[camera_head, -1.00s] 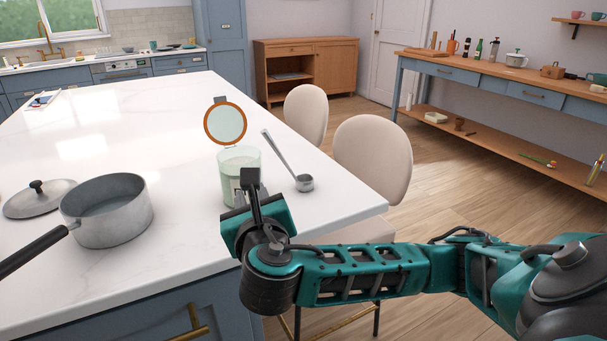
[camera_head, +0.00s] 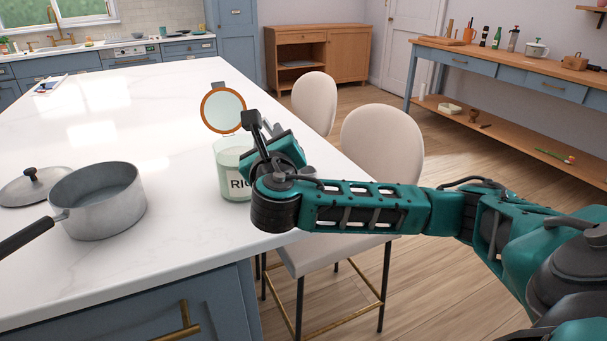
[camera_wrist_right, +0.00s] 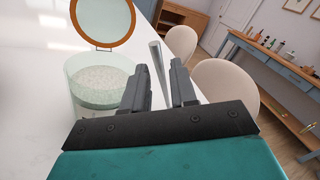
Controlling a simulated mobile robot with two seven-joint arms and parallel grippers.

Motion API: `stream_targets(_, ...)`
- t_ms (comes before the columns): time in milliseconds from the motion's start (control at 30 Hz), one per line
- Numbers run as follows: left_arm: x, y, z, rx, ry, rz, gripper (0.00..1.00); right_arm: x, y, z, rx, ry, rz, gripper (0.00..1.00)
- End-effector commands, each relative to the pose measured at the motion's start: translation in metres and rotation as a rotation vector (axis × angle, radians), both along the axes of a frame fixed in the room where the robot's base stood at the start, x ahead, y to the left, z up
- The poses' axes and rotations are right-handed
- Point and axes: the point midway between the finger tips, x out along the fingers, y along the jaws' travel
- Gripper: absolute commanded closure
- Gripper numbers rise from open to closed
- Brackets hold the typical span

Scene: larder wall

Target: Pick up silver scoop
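The silver scoop is on the white island top beside the rice jar. In the right wrist view its handle (camera_wrist_right: 158,66) stands up between the fingers of my right gripper (camera_wrist_right: 160,80), with a gap on each side. The fingers are apart and not closed on it. In the head view my right gripper (camera_head: 264,124) is just right of the jar and hides most of the scoop. The glass jar (camera_head: 229,160) has its orange-rimmed round lid (camera_head: 223,110) open, and pale grains show inside it in the wrist view (camera_wrist_right: 98,92). My left gripper is out of view.
A grey pot (camera_head: 100,205) with a black handle and its loose lid (camera_head: 32,187) are left on the island (camera_head: 150,120). Two cream chairs (camera_head: 382,145) stand along the island's right edge. A wooden sideboard (camera_head: 315,57) and a long workbench (camera_head: 505,77) are farther back.

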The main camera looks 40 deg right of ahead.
Motion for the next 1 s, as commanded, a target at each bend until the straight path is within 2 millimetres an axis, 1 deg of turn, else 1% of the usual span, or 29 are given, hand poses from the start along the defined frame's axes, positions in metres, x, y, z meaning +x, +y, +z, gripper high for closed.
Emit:
stream_targets(67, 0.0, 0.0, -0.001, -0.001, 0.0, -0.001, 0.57, 0.006, -0.003, 0.0, 0.0, -0.002, -0.003, 0.73)
stream_targets(300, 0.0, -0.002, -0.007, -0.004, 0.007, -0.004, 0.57, 0.036, -0.019, -0.001, 0.001, -0.002, -0.003, 0.73)
stream_targets(400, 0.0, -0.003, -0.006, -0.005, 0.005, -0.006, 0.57, 0.044, -0.023, -0.001, 0.001, -0.001, -0.001, 0.73)
stream_targets(667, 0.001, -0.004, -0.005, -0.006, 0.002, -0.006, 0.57, 0.046, -0.025, -0.001, 0.001, 0.0, 0.0, 0.73)
stream_targets(933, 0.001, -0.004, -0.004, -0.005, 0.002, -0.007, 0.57, 0.046, -0.025, -0.001, 0.001, 0.0, 0.0, 0.98)
stream_targets(967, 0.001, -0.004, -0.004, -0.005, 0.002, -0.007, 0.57, 0.046, -0.025, -0.001, 0.001, 0.0, 0.0, 1.0)
stream_targets(1000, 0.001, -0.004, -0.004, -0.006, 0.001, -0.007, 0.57, 0.046, -0.025, -0.001, 0.001, 0.0, 0.0, 1.0)
